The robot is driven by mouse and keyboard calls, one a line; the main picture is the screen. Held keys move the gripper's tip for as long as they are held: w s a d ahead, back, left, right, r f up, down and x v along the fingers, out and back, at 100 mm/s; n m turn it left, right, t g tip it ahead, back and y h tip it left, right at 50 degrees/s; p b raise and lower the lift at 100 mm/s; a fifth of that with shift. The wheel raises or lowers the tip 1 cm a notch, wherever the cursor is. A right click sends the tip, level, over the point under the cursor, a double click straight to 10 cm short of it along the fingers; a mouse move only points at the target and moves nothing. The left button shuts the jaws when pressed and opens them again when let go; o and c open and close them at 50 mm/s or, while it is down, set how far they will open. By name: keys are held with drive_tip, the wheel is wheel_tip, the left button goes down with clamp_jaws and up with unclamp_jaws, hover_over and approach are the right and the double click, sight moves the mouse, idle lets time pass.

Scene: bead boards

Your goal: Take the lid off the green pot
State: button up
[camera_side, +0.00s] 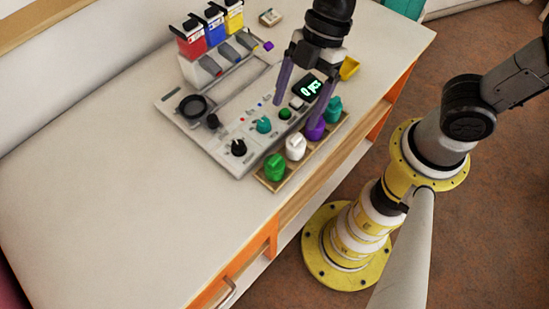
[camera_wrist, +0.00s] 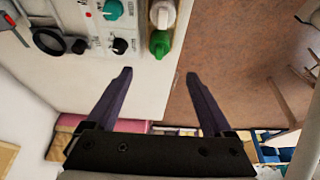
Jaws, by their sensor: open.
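The green pot (camera_side: 275,168) stands at the near end of a row of pots on a narrow wooden tray (camera_side: 263,179). It is green all over, and its lid cannot be clearly told from its body. The green pot also shows in the wrist view (camera_wrist: 160,44), just beyond and between the fingertips. My gripper (camera_side: 294,115) is open and empty, its dark purple fingers hanging above the board and the row of pots. In the wrist view my gripper (camera_wrist: 158,73) has bare table and floor between its fingers.
A white pot (camera_side: 296,147) stands next to the green one, then a purple pot (camera_side: 316,131) and a teal pot (camera_side: 334,106). The grey board (camera_side: 222,158) with knobs and a display (camera_side: 309,87) lies beside the tray. The table's left side is clear.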

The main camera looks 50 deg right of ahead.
approach(274, 159)
wheel_tip(274, 159, down, 4)
drive_tip(key=shift+a+x, duration=0.2)
drive_tip(key=shift+x, duration=1)
drive_tip(key=shift+a+x, duration=0.15)
drive_tip(key=shift+x, duration=1.05)
drive_tip(key=shift+r, duration=0.2)
clamp_jaws()
drive_tip(key=shift+r, duration=0.1)
drive_tip(key=shift+r, duration=0.65)
drive_tip(key=s+d+r, duration=0.9)
drive_tip(key=s+r, duration=0.1)
drive_tip(key=r, duration=0.1)
drive_tip(key=shift+d+r, duration=0.25)
drive_tip(key=shift+d, duration=0.05)
